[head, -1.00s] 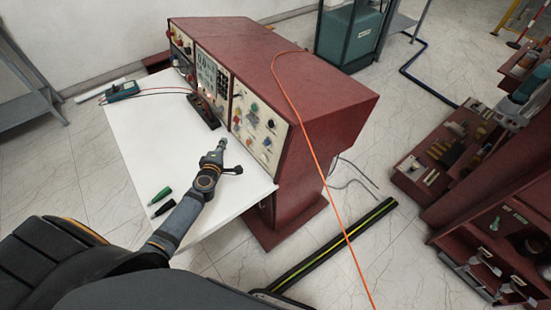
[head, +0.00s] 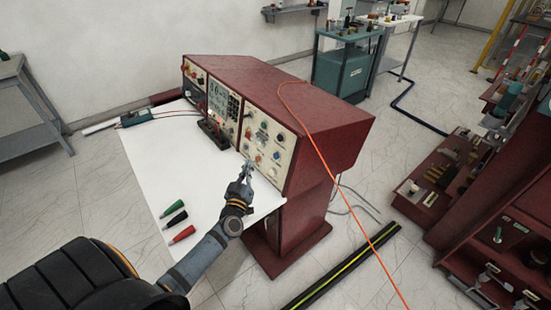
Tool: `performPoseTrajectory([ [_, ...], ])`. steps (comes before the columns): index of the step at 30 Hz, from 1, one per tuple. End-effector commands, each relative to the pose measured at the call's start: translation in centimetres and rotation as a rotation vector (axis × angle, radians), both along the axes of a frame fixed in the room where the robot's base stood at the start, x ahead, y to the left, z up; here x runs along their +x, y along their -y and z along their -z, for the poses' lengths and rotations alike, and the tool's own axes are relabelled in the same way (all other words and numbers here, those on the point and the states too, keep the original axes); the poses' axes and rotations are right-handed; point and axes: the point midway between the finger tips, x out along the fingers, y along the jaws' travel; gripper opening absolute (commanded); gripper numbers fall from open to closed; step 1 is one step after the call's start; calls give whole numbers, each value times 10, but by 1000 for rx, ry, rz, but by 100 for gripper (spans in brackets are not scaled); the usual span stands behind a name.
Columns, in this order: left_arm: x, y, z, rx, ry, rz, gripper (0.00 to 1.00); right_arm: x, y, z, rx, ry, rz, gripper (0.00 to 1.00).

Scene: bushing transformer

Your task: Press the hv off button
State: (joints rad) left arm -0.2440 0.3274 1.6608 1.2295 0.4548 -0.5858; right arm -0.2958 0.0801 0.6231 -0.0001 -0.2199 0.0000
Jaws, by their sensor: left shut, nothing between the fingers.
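The red control console (head: 300,100) stands on the far side of a white work surface (head: 150,165). Its right front panel (head: 266,142) carries several small coloured knobs and buttons; they are too small to read, so I cannot tell which one is the hv off button. My left gripper (head: 247,168) is shut and empty, with its tip close to the lower left part of that panel. I cannot tell whether it touches the panel. My right gripper is not in view.
Green, black and red handled probes (head: 174,218) lie on the white surface left of my arm. An orange cable (head: 318,150) runs over the console to the floor. A teal cabinet (head: 342,66) stands behind. Red shelving (head: 490,225) is at the right.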

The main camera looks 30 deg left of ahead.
Motion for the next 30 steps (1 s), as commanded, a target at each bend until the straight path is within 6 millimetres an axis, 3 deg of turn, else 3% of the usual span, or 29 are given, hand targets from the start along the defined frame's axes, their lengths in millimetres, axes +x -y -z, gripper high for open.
performPoseTrajectory([
  [12, 52, 22, 18, -5, 2, 1, 0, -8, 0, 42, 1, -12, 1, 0],
  [19, 71, 29, 20, -3, 1, -1, 0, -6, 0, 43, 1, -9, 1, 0],
  [30, 75, 31, 20, -1, -1, 0, 0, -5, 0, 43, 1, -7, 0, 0],
])
